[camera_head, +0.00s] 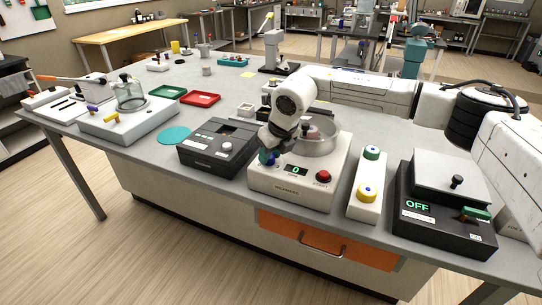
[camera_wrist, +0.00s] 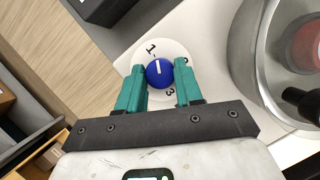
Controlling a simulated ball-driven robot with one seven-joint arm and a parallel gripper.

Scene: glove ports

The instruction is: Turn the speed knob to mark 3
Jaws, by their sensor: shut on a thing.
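The blue speed knob (camera_wrist: 159,73) sits on a white round dial (camera_wrist: 175,50) in the wrist view. A white line on the knob points up in that picture, near mark 1. Mark 3 shows at the dial's lower right, and another mark at its right is partly hidden by a finger. My gripper (camera_wrist: 160,86) has its teal fingers on both sides of the knob and is shut on it. In the head view my gripper (camera_head: 268,158) is at the front left of the white machine (camera_head: 290,190), whose display (camera_head: 296,170) reads 0.
A red START button (camera_head: 323,176) sits right of the display, and a metal bowl (camera_head: 318,142) behind it. A black box (camera_head: 218,148) stands left. A white two-button strip (camera_head: 366,185) and a black unit reading OFF (camera_head: 440,215) stand right.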

